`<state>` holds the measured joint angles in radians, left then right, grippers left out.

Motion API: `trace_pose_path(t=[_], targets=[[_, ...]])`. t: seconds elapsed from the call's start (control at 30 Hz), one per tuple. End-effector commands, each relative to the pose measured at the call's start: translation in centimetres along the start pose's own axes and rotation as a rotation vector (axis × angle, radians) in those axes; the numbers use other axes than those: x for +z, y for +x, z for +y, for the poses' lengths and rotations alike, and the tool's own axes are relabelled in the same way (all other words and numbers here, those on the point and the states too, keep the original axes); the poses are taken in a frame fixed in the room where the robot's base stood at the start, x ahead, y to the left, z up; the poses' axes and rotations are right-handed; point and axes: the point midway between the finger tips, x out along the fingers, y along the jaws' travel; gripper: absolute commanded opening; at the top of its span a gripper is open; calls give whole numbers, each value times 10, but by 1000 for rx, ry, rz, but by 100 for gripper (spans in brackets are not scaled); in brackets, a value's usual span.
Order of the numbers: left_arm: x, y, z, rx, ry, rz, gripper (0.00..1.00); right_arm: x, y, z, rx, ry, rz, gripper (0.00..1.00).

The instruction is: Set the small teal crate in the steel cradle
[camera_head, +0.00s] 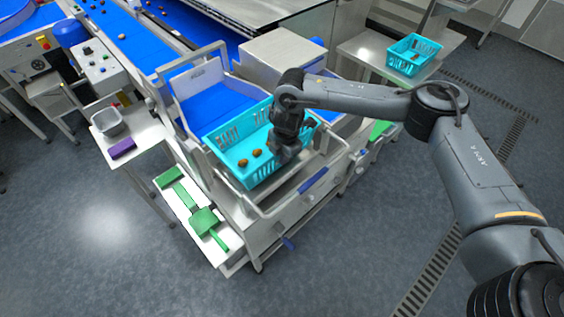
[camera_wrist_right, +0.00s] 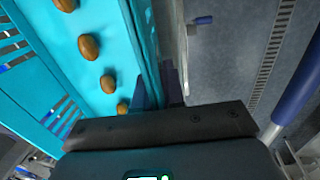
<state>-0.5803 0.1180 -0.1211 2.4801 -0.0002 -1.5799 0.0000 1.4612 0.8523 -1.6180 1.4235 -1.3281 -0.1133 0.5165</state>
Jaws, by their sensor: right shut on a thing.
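A teal crate (camera_head: 226,133) with slotted walls and several brown dates inside is at the middle of the head view. My right gripper (camera_head: 284,156) is over its right-hand wall. In the right wrist view the two fingers (camera_wrist_right: 159,90) are shut on the crate's wall (camera_wrist_right: 146,40), one on each side. The steel cradle (camera_head: 264,213) is the metal frame around and below the crate. I cannot tell whether the crate rests in it or is just above. My left gripper is not in view.
Another teal crate (camera_head: 413,53) stands on a steel side table at the back right. A grey tub (camera_head: 108,122) and a purple block (camera_head: 122,148) sit on a left stand. Green tools (camera_head: 205,220) lie on a low shelf. Blue belts (camera_head: 122,35) run behind. Floor in front is clear.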

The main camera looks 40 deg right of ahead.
Motion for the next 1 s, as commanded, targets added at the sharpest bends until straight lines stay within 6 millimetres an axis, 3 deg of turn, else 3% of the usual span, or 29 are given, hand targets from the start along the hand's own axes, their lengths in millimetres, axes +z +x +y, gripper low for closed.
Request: trace_pose_path(t=[0.3,1.0], targets=[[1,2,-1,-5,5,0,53,0,32,-4,1,0,0,0],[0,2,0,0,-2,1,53,0,44,-5,1,0,-1,0]])
